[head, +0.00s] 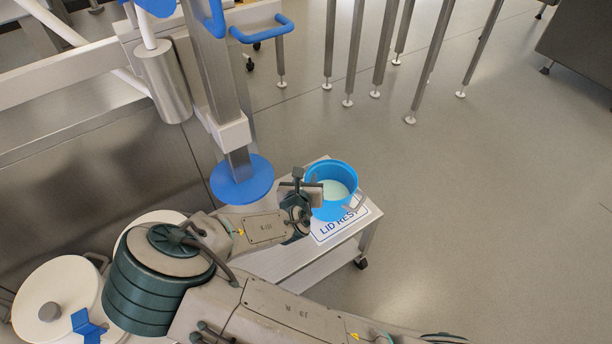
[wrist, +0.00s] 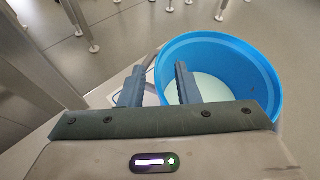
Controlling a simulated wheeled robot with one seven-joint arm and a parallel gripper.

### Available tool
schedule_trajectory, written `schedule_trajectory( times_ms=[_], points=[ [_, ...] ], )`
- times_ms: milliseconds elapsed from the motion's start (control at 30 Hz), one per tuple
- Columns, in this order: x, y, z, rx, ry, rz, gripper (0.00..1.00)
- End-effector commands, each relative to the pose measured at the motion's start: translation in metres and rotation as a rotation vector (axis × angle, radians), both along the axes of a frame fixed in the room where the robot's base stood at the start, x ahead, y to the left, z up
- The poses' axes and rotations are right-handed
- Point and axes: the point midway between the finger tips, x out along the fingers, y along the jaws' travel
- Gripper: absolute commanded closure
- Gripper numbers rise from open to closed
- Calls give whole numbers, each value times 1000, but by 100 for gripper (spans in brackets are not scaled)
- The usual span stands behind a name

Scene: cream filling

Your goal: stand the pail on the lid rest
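The blue pail (head: 322,211) holds pale cream and looks upright at the right end of the lid rest (head: 326,236), a small wheeled stand labelled "LID REST". The pail covers part of the label; its base contact is hidden. My gripper (head: 312,190) is at the pail's left side. In the wrist view, the pail (wrist: 262,75) fills the upper right. The fingers of my gripper (wrist: 158,78) are well apart, one outside the near-left wall and one over the pail's inside. A clear gap shows between them.
A blue round disc (head: 242,182) on a steel column stands just left of my gripper. White lidded tubs (head: 60,298) are at lower left. Steel legs (head: 385,50) stand at the back. The floor (head: 480,220) on the right is clear.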

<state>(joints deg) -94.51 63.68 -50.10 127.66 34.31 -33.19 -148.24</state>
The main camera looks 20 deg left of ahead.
Motion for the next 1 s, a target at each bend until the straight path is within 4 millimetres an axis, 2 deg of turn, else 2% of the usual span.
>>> schedule_trajectory(
  times_ms=[33,300,600,800,1000],
  points=[
    [-7,0,8,-2,0,3,71],
    [-49,-5,28,-4,-1,4,71],
    [-88,-9,42,-1,-1,2,71],
    [-98,-11,44,0,-1,0,71],
    [-99,-11,43,1,-1,0,71]
  ],
)
